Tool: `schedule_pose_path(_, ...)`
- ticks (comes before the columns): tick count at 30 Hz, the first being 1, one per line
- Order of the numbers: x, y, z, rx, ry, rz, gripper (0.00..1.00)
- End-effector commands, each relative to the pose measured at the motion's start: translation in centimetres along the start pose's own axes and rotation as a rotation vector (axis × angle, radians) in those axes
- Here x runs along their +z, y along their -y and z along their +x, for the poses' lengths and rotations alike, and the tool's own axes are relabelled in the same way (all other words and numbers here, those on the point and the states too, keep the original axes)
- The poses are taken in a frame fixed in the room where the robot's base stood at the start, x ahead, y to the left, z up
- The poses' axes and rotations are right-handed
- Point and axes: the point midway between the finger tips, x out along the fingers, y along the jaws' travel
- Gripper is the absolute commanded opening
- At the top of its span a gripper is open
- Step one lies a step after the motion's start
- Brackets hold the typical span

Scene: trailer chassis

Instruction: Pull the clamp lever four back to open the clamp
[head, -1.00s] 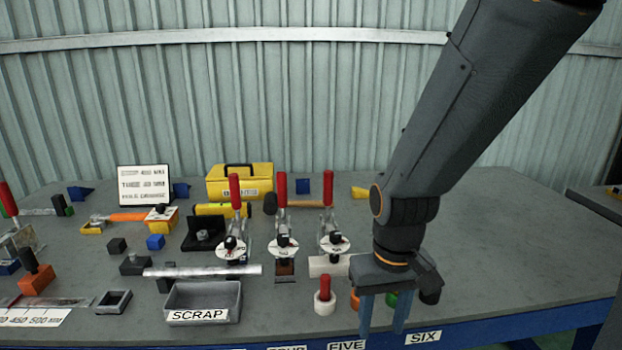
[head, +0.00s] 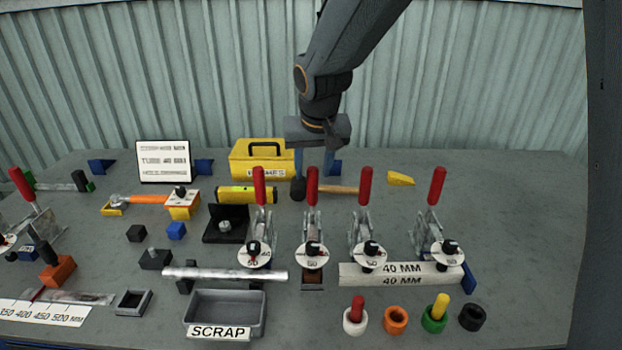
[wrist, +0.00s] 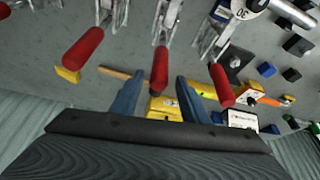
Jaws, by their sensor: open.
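Several toggle clamps with upright red levers stand in a row. The second lever from the left of the middle group, clamp lever four (head: 312,186), lines up with the FOUR label partly seen earlier. Its clamp's white disc (head: 311,255) is low, over a block. My gripper (head: 314,174) is open and empty, pointing down at or behind the top of that lever. In the wrist view the same lever (wrist: 160,70) appears between the two blue fingers (wrist: 155,85). I cannot tell whether the fingers touch it.
Neighbouring red levers stand close on the left (head: 259,186) and right (head: 365,186). A yellow toolbox (head: 240,165) and a hammer (head: 335,190) lie behind. A scrap tray (head: 258,310) and coloured rings are in front. The back right table is clear.

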Motion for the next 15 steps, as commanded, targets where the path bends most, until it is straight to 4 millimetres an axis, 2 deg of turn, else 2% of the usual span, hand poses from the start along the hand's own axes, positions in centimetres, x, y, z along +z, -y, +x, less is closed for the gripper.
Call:
schedule_pose_path(9,0.2,-0.2,4.3,0.002,0.005,0.001,0.41)
schedule_pose_path(15,0.1,-0.1,6.4,0.001,0.003,0.002,0.41)
